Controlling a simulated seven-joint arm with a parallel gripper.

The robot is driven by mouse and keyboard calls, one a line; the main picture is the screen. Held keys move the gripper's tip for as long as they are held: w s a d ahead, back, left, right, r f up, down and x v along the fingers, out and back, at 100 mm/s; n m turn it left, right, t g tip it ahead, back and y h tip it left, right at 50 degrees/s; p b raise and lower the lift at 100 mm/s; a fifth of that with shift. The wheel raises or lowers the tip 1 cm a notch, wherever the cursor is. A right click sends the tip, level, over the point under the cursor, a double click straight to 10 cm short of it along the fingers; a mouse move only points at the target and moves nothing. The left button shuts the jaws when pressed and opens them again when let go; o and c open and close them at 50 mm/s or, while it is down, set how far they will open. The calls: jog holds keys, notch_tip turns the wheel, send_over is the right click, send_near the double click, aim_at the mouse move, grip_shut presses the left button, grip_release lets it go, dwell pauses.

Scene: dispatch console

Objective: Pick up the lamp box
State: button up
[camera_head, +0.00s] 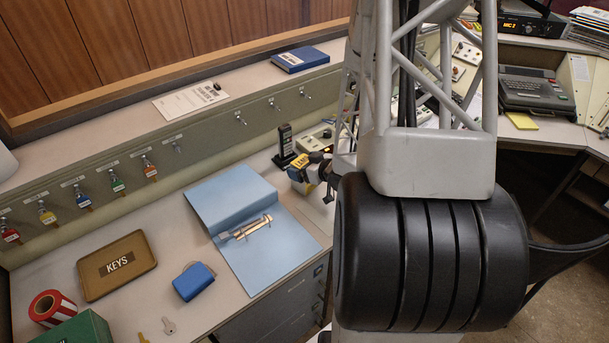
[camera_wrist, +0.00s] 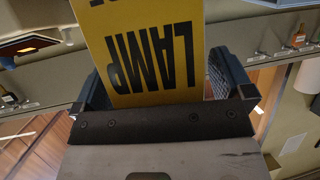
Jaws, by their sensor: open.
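The lamp box is yellow with black LAMP lettering, upside down in the wrist view (camera_wrist: 150,50). It lies between the two dark fingers of my gripper (camera_wrist: 160,80), which is open around it. A narrow gap shows beside the box at the right finger; contact at the left finger is unclear. In the head view the small yellow lamp box (camera_head: 299,163) is at the back of the desk, right of the blue binder. My arm hides part of that area, and the box's underside cannot be made out.
A black handset (camera_head: 285,143) stands upright close behind the box. An open blue binder (camera_head: 288,254) lies in front to the left. A KEYS tray (camera_head: 136,250), a blue pouch (camera_head: 194,282) and a red-striped roll (camera_head: 52,307) are farther left. A key-hook panel (camera_head: 215,130) runs along the back.

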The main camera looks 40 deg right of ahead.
jog(key=shift+c, duration=0.3)
jog(key=c, duration=1)
jog(key=shift+o, duration=0.2)
jog(key=shift+r, duration=0.15)
jog(key=shift+r, duration=1.6)
jog(key=s+a, duration=0.3)
jog(key=s, duration=0.4)
jog(key=s+a+r, duration=0.1)
jog(key=s+a, duration=0.3)
jog(key=s, duration=0.3)
jog(key=shift+a+r, duration=0.25)
jog(key=shift+s, duration=0.1)
